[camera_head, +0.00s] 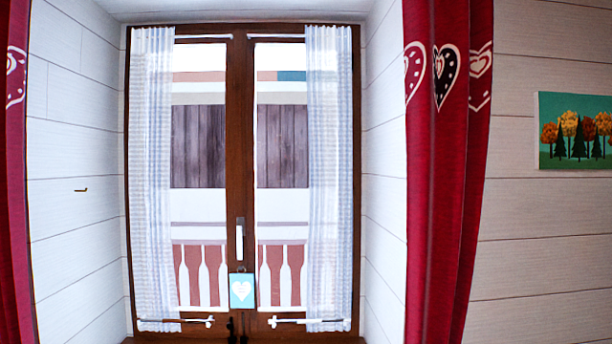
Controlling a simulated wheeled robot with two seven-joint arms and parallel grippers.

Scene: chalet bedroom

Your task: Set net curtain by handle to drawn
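Two sheer white net curtains hang in front of the glass of a brown wooden double window. The left net curtain (153,170) is gathered at the left side of its pane. The right net curtain (329,170) is gathered at the right side of its pane. The glass between them is bare. Near the bottom, a white rod-like piece (180,321) crosses the left pane, and a similar one (290,320) crosses the right pane; I cannot tell which part is the handle. Neither of my grippers shows in the head view.
Red curtains with heart patterns hang at the right (440,170) and at the far left edge (14,190). A window handle (240,240) and a blue heart sign (242,291) are on the middle frame. A tree picture (575,131) hangs on the right wall.

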